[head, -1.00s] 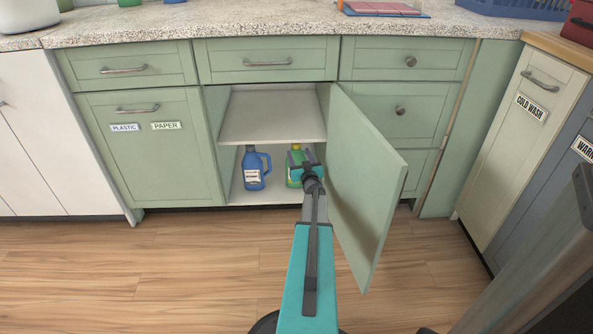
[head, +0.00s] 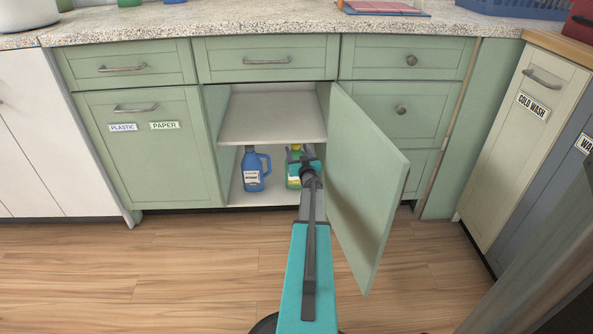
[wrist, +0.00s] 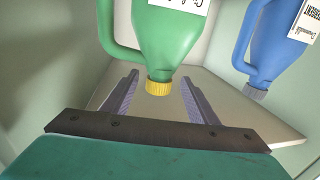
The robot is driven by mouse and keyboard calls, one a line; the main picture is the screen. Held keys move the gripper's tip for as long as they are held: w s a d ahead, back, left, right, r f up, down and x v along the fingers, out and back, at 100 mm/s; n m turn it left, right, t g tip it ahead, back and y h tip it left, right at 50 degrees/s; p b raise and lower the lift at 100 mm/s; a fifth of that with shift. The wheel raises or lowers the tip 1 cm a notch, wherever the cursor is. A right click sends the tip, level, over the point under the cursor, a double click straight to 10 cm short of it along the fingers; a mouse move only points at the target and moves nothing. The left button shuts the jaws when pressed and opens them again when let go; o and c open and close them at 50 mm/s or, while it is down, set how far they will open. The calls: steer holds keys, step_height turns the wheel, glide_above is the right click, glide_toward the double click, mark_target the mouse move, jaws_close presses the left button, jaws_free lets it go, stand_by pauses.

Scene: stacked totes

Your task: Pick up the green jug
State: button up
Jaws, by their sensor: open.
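The green jug (head: 293,182) stands on the lower floor of the open cabinet, mostly hidden behind my gripper (head: 302,157) in the head view. In the wrist view the green jug (wrist: 168,35) appears upside down, with a yellow cap, a handle at left and a white label cut off by the top edge. My gripper (wrist: 160,85) is open and empty, its two grey fingers to either side of the yellow cap in that view. Whether the fingers reach as deep as the cap I cannot tell. No contact shows.
A blue jug (head: 254,170) stands to the left of the green one, also in the wrist view (wrist: 271,40). A shelf (head: 273,118) runs above the jugs. The open cabinet door (head: 367,190) stands close to the right of my arm. The wooden floor (head: 180,270) is clear at left.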

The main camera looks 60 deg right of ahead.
jaws_close()
steer(key=shift+r, duration=0.2)
stand_by(0.3)
steer(key=s+a+r+p, duration=0.2)
steer(key=a+p, duration=0.4)
steer(key=a, duration=1.1)
steer(key=shift+a+r+p, duration=0.35)
steer(key=shift+a+r, duration=0.05)
steer(key=shift+r, duration=0.25)
stand_by(0.5)
